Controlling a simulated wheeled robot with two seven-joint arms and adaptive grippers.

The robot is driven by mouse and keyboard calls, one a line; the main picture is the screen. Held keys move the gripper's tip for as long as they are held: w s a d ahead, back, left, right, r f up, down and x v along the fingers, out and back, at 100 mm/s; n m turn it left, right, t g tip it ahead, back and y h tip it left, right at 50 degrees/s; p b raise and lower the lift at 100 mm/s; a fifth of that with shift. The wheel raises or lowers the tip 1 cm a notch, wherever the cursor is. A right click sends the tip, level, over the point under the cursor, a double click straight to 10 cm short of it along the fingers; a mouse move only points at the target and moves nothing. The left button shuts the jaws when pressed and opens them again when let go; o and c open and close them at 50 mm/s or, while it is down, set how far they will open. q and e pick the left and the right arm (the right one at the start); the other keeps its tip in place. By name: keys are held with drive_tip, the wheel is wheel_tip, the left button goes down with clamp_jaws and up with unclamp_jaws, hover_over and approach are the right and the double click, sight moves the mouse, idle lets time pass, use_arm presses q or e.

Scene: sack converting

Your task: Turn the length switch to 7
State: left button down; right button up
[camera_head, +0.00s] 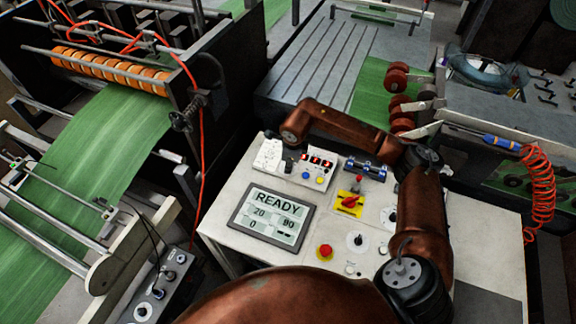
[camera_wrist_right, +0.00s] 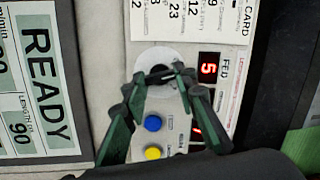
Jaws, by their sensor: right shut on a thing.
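My right gripper (camera_head: 290,165) reaches down onto the light control panel (camera_head: 225,228) near its back left. In the wrist view its fingertips (camera_wrist_right: 160,78) are shut on a dark rotary knob (camera_wrist_right: 160,71) set on a round white plate (camera_wrist_right: 152,55). The fingers hide most of the knob and its scale, so its pointed-to number cannot be read. A red digit display (camera_wrist_right: 208,68) beside the knob reads 5; another lies partly hidden. The READY screen (camera_head: 268,217) shows 20, 90 and 0; in the wrist view (camera_wrist_right: 40,75) 90 stands by a length label. My left gripper is not in view.
Blue (camera_wrist_right: 153,123) and yellow (camera_wrist_right: 153,153) buttons sit close to the fingers. A printed card (camera_wrist_right: 190,18) lies beyond the knob. A red-on-yellow switch (camera_head: 350,203), a red button (camera_head: 325,252) and other dials (camera_head: 357,241) are elsewhere on the panel.

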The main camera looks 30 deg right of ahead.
drive_tip(key=m+b, duration=0.1)
drive_tip(key=m, duration=0.2)
drive_tip(key=m+b, duration=0.2)
drive_tip(key=m, duration=0.1)
drive_tip(key=shift+s+a+f+t+h, duration=0.1)
drive_tip(key=shift+f+t+h, duration=0.1)
drive_tip(key=shift+t+h, duration=0.15)
drive_tip(key=m+b, duration=0.2)
drive_tip(key=m, duration=0.1)
drive_tip(key=shift+m+h, duration=0.25)
drive_tip(key=shift+m, duration=0.15)
drive_tip(key=shift+a+r+m+b, duration=0.1)
drive_tip(key=shift+m+b, duration=0.45)
drive_tip(key=shift+m, duration=0.65)
drive_tip(key=o, duration=1.2)
drive_tip(key=shift+c, duration=0.2)
drive_tip(key=v, duration=1.2)
drive_tip(key=shift+a, duration=0.2)
